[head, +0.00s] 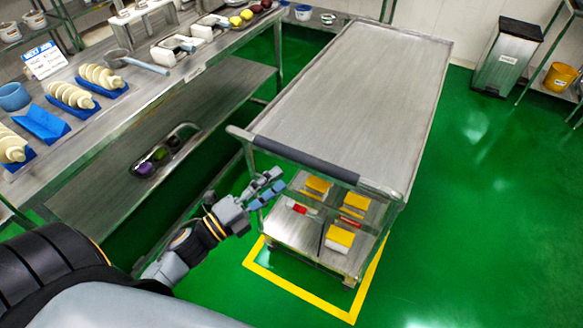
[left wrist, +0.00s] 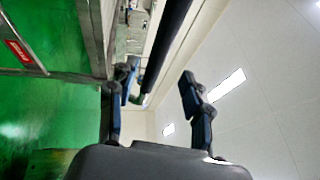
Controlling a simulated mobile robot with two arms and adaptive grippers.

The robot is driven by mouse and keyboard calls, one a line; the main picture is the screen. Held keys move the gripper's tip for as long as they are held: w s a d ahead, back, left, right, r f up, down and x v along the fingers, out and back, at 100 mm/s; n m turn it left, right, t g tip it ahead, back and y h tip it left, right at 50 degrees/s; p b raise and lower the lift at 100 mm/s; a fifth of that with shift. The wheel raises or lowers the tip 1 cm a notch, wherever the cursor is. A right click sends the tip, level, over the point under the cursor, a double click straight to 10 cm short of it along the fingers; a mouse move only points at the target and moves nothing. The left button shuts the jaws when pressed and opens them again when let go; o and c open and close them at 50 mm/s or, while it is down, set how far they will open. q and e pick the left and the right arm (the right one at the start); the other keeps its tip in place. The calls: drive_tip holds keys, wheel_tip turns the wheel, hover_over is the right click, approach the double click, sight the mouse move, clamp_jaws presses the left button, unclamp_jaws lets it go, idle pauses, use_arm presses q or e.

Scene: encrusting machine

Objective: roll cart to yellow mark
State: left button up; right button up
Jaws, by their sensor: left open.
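The steel cart (head: 365,90) stands on the green floor, with a flat bare top and a dark handle grip (head: 305,160) at its near end. The yellow mark (head: 300,292) is a floor outline around the cart's near lower end; a strip of green shows between the cart and its near line. The far part of the mark is hidden under the cart. My left gripper (head: 268,187) is open and empty, just below and left of the handle. In the left wrist view the dark handle (left wrist: 167,45) runs between the open fingers (left wrist: 157,90), apart from them.
A steel workbench (head: 165,85) with blue holders and food pieces runs along the left, with a lower shelf (head: 90,195). The cart's lower shelves hold several yellow-topped boxes (head: 340,237). A grey bin (head: 507,57) stands at the back right. The floor right of the cart is clear.

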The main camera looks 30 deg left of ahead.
use_arm(q)
drive_tip(key=shift+v, duration=1.45)
drive_tip(key=shift+f, duration=0.1)
drive_tip(key=s+a+f+n+g+y, duration=0.1)
drive_tip(key=s+f+n+g+y, duration=0.3)
drive_tip(key=f, duration=0.7)
drive_tip(key=a+f+n+g+y, duration=0.15)
drive_tip(key=f+n, duration=0.35)
drive_tip(key=f, duration=0.6)
drive_tip(key=s+a+f+n+g+y, duration=0.15)
drive_tip(key=f+n, duration=0.35)
drive_tip(key=f, duration=0.7)
drive_tip(key=s+d+f+n+g, duration=0.2)
drive_tip(key=s+f, duration=0.4)
drive_tip(key=s, duration=0.3)
drive_tip(key=s+d+f+n+g+y, duration=0.1)
drive_tip(key=s+f+n+g, duration=0.2)
drive_tip(key=s+f, duration=0.4)
drive_tip(key=s+d+f+n+g, duration=0.2)
drive_tip(key=s+f+g, duration=0.3)
drive_tip(key=s, duration=0.5)
drive_tip(key=shift+s+d+f, duration=0.3)
drive_tip(key=shift+d+f, duration=0.05)
drive_tip(key=shift+f, duration=0.3)
